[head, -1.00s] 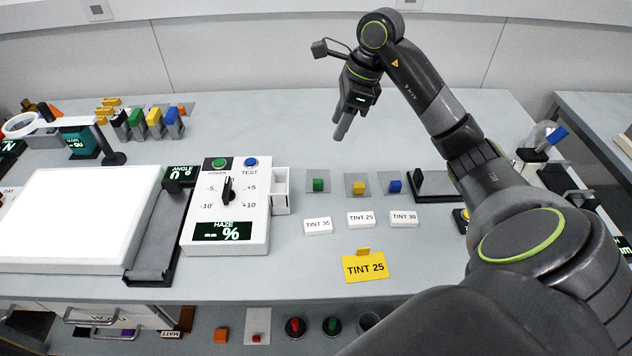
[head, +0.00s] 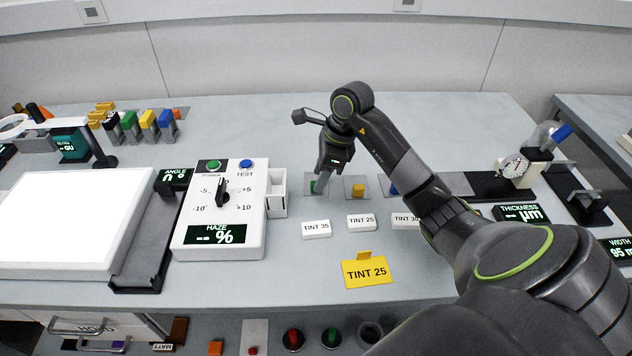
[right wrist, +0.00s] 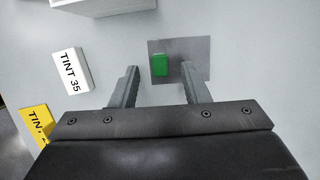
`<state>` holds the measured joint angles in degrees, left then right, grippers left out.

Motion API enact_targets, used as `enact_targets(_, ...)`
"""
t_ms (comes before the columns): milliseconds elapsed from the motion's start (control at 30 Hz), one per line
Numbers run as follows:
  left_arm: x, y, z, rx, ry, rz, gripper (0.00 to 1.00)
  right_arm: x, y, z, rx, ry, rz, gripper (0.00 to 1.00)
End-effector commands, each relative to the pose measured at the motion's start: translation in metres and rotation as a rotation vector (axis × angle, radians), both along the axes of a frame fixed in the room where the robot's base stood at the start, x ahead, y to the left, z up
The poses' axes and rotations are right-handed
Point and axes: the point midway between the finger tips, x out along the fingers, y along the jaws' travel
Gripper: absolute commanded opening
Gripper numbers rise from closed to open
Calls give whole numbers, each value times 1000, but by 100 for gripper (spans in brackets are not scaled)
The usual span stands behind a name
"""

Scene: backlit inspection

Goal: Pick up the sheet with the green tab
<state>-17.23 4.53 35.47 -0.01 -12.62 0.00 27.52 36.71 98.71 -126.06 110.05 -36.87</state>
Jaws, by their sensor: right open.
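The sheet with the green tab is a small grey sheet (right wrist: 196,55) lying flat, with a green block-like tab (right wrist: 159,65) near one edge. In the head view the green tab (head: 314,187) is partly covered by my right gripper (head: 322,188). My right gripper points down over that sheet. In the right wrist view its two fingers (right wrist: 160,88) are apart, with nothing between them, and the green tab stands ahead of the gap. The sheet looks clear of the fingers' grip. My left gripper does not show.
Sheets with a yellow tab (head: 357,190) and a blue tab (head: 393,189) lie to the right, the blue one partly behind my arm. White blocks TINT 35 (head: 316,229) and TINT 25 (head: 361,222) stand in front. The haze meter (head: 222,240) is close on the left.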

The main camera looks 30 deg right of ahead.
Motion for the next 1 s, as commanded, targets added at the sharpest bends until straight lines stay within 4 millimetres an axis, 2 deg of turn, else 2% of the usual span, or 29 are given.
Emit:
enact_targets(167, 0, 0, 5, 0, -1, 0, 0, 3, 5, -18, 2, 0, -1, 42)
enact_targets(400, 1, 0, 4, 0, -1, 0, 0, 4, 5, -20, 0, -2, -1, 42)
enact_targets(733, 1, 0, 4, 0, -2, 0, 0, 4, 5, -20, 0, -1, 0, 0)
enact_targets(1000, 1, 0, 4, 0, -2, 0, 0, 4, 5, -19, 0, -2, -1, 0)
